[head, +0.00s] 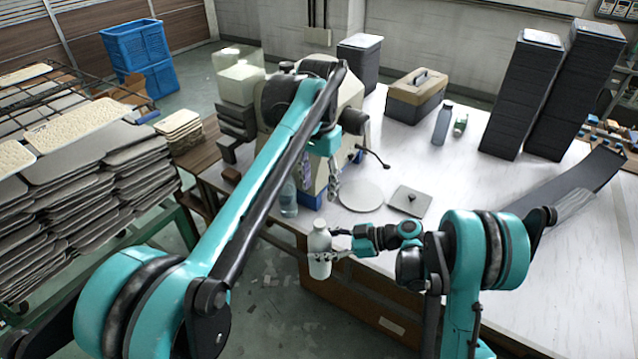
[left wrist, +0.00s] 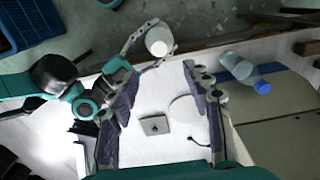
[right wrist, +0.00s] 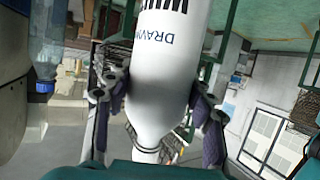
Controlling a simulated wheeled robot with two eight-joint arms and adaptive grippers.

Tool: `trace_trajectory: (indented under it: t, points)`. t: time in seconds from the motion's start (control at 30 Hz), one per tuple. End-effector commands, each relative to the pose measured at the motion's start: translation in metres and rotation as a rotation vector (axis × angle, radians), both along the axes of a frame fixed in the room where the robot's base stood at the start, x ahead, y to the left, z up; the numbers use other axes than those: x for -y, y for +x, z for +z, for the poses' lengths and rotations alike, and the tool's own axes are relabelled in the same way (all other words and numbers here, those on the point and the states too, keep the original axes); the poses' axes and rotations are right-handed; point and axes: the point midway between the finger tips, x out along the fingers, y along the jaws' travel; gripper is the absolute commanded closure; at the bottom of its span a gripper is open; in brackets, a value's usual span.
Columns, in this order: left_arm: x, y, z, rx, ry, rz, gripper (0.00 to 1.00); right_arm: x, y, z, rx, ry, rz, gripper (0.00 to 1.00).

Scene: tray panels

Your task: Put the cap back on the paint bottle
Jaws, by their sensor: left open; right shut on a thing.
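A white bottle (head: 320,250) with dark print is held upright by my right gripper (head: 340,246) at the table's front edge. In the right wrist view the fingers sit on both sides of the bottle (right wrist: 160,85). My left gripper (head: 321,190) is open and empty, higher up and behind the bottle. In the left wrist view its fingers (left wrist: 160,85) are apart above the table. A grey square plate (head: 402,206) carries a small dark piece (head: 411,197); I cannot tell whether this is the cap. The plate also shows in the left wrist view (left wrist: 146,127).
A pale round disc (head: 360,195) lies left of the plate. A clear bottle (head: 289,203) with a blue cap (left wrist: 263,87) is close to my left gripper. A toolbox (head: 415,100), a bluish bottle (head: 442,125) and dark stacks (head: 520,95) stand farther back. The table's middle is clear.

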Motion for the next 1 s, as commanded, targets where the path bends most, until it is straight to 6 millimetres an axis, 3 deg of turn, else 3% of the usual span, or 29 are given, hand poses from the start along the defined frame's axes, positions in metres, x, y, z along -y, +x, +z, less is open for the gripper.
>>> trace_trajectory:
  t: [0.47, 0.67, 1.0]
  points:
    - [-0.006, -0.004, 0.001, 0.011, -0.004, 0.013, 0.51, 0.000, 0.000, 0.001, 0.000, 0.001, 0.000, 1.00]
    - [-0.040, -0.026, 0.002, 0.089, -0.028, 0.096, 0.51, 0.000, 0.000, 0.001, 0.000, 0.001, 0.000, 1.00]
    - [-0.116, -0.099, -0.025, 0.295, -0.091, 0.308, 0.51, 0.000, 0.000, 0.001, 0.000, 0.001, 0.000, 1.00]
